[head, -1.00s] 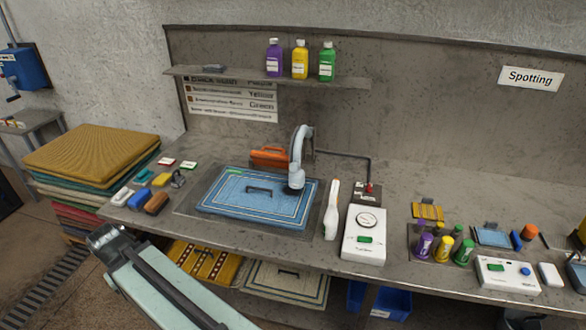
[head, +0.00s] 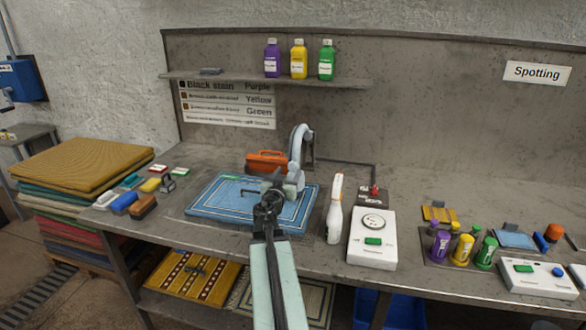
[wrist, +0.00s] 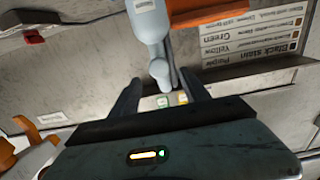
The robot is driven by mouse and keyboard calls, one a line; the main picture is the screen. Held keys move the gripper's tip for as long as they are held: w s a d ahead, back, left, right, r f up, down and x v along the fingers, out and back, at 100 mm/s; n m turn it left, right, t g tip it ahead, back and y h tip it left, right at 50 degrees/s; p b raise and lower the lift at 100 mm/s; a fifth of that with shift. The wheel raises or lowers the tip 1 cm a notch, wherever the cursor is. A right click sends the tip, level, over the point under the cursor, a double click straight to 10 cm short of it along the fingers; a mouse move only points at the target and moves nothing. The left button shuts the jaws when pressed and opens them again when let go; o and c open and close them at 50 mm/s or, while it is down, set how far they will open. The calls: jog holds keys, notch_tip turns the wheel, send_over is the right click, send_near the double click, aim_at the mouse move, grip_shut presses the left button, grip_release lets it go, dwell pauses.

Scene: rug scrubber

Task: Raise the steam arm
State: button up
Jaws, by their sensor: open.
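The steam arm (head: 301,140) is a pale grey curved arm. It rises behind the blue rug (head: 218,196) on the bench and bends over toward it. My gripper (head: 290,182) is over the rug, at the lower end of the steam arm, and covers that end in the head view. In the wrist view, which is turned over, the steam arm (wrist: 152,25) comes down from the top edge. Its narrow end lies between the two spread fingers of my gripper (wrist: 160,92). The gripper is open; I cannot tell whether a finger touches the arm.
An orange object (head: 267,160) lies behind the rug, left of the steam arm. A white spray bottle (head: 335,210) and a white control box (head: 372,240) stand to the right. Several brushes (head: 124,203) lie at the left. A shelf (head: 240,82) holds bottles above.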

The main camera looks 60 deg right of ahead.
aim_at(292, 166)
jog(key=x, duration=0.7)
jog(key=shift+a+f, duration=0.1)
grip_shut()
jog(key=shift+a, duration=0.1)
dwell(0.9)
